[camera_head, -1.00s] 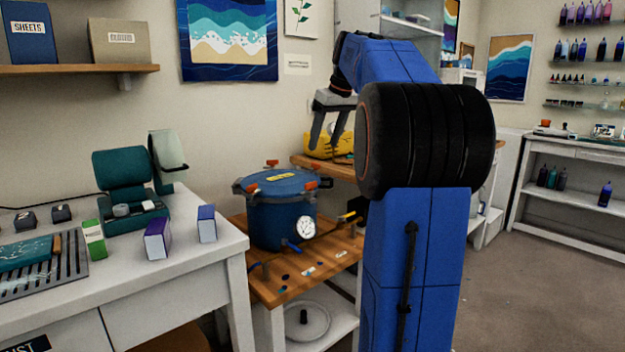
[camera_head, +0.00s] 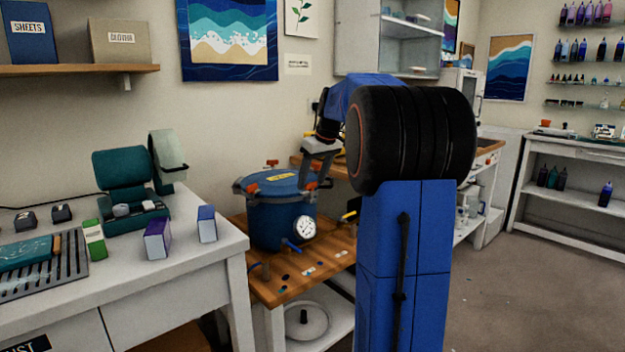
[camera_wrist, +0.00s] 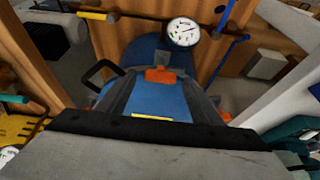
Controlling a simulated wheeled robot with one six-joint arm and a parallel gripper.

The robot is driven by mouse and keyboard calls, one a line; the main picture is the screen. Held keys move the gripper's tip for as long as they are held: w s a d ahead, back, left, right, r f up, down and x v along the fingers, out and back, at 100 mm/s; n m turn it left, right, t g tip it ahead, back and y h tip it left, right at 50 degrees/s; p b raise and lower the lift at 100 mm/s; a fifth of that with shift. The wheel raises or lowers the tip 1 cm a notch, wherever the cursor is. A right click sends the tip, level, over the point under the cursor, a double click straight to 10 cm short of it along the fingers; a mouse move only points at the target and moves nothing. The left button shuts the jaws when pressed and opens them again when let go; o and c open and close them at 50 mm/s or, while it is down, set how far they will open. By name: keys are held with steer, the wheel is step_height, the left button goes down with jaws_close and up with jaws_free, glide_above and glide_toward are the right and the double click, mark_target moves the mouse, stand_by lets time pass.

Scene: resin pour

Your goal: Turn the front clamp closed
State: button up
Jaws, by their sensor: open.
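The blue pressure pot (camera_head: 275,222) stands on a wooden-topped stand with its lid on and a yellow label on top. Orange clamps sit around the lid rim. The front clamp (camera_head: 311,185), above the white dial gauge (camera_head: 305,228), also shows in the wrist view as an orange block (camera_wrist: 160,75). My gripper (camera_head: 315,186) is at this side of the lid, pointing down. In the wrist view its two open fingers (camera_wrist: 160,84) lie on either side of the front clamp. I cannot tell whether they touch it.
Other orange clamps (camera_head: 252,188) are on the rim. A blue valve handle (camera_head: 291,246) and a yellow handle (camera_head: 348,215) stick out near the pot. A white table (camera_head: 190,262) with boxes and a teal machine stands to the left. Open floor lies to the right.

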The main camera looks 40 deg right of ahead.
steer(key=shift+f, duration=0.1)
steer(key=c, duration=1.1)
steer(key=shift+o, duration=0.2)
steer(key=shift+m, duration=0.4)
steer(key=m+h, duration=0.1)
steer(key=m, duration=0.1)
steer(key=m+h, duration=0.1)
steer(key=m, duration=0.1)
steer(key=shift+w+a, duration=0.1)
steer(key=shift+a, duration=0.1)
steer(key=m+g+h, duration=0.1)
steer(key=m, duration=0.3)
steer(key=shift+w+a+m, duration=0.1)
steer(key=shift+m, duration=0.2)
steer(key=m, duration=0.2)
steer(key=m+g+h, duration=0.1)
steer(key=m, duration=0.1)
steer(key=shift+w+a+g, duration=0.1)
steer(key=shift+w+g, duration=0.05)
steer(key=shift+g, duration=0.15)
steer(key=shift+m+g+h, duration=0.4)
steer(key=shift+m+g, duration=0.4)
steer(key=shift+m, duration=1.4)
